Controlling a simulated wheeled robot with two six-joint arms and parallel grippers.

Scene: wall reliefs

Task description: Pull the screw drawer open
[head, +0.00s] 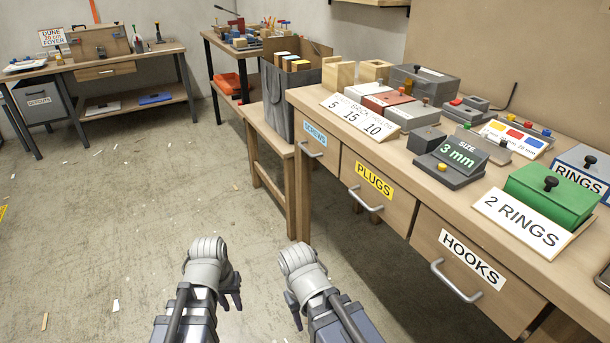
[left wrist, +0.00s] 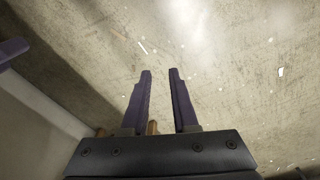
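The screw drawer (head: 323,164) is at the far left end of the workbench front in the head view. It has a blue label reading SCREWS (head: 315,135) and a metal bar handle (head: 311,151). Its front looks flush with the bench, so it appears shut. My left gripper (head: 232,291) is low over the floor, well short of the drawer. In the left wrist view its two fingers (left wrist: 160,75) stand apart with only floor between and beyond them. My right gripper (head: 294,309) is also low in front of the bench, apart from the drawers; its finger opening does not show clearly.
The plugs drawer (head: 376,204) and hooks drawer (head: 465,270) sit to the right, both looking shut. The workbench (head: 296,98) carries boxes and signs. A low wooden stand (head: 260,118) with a grey bin (head: 278,105) adjoins its left end. The floor (head: 130,190) left is mostly clear.

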